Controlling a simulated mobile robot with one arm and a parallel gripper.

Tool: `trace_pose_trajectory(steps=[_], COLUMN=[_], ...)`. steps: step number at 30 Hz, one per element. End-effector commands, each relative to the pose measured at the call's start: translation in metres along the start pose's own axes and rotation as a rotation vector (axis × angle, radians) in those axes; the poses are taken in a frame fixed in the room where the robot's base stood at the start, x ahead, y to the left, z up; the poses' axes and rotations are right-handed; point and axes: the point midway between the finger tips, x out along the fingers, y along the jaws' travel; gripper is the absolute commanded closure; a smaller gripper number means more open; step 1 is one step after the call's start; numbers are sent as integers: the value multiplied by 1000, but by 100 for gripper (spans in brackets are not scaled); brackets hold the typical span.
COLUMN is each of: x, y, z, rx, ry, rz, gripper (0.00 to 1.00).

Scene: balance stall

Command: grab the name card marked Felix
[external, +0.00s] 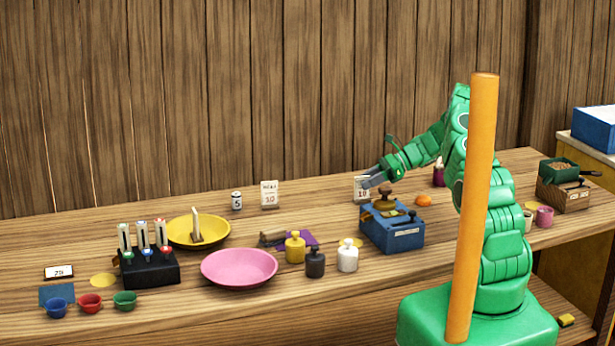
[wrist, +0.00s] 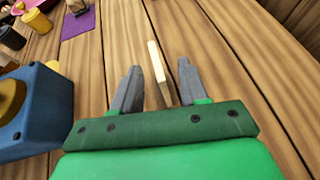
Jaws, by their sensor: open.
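My gripper (external: 371,178) reaches over the back right of the table with its jaws open. In the wrist view my gripper (wrist: 158,68) has a thin cream card (wrist: 157,66), seen nearly edge-on, standing between its two grey fingers with gaps on both sides. This looks like the upright white card (external: 361,193) right by the fingertips in the external view, partly covered by them. Its face seems to carry a number. Another upright card (external: 269,194) stands further left, and a low card (external: 59,272) stands at the far left. I cannot read Felix on any card.
A blue box with knobs (external: 392,233) stands just in front of my gripper, and also at the left in the wrist view (wrist: 38,115). An orange lump (external: 423,200) lies to the right. Weights, a pink dish (external: 239,267) and a yellow dish (external: 185,238) stand further left.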

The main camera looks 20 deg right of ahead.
Motion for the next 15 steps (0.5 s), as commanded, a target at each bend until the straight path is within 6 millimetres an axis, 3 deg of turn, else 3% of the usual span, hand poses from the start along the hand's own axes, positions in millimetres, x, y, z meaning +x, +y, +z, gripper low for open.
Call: trace_pose_trajectory(steps=[3,12,15], x=[-1,-1,-1], y=[0,0,0], z=[0,0,0], rx=[0,0,0], ry=[0,0,0], rz=[-1,-1,-1], gripper=[56,100,100])
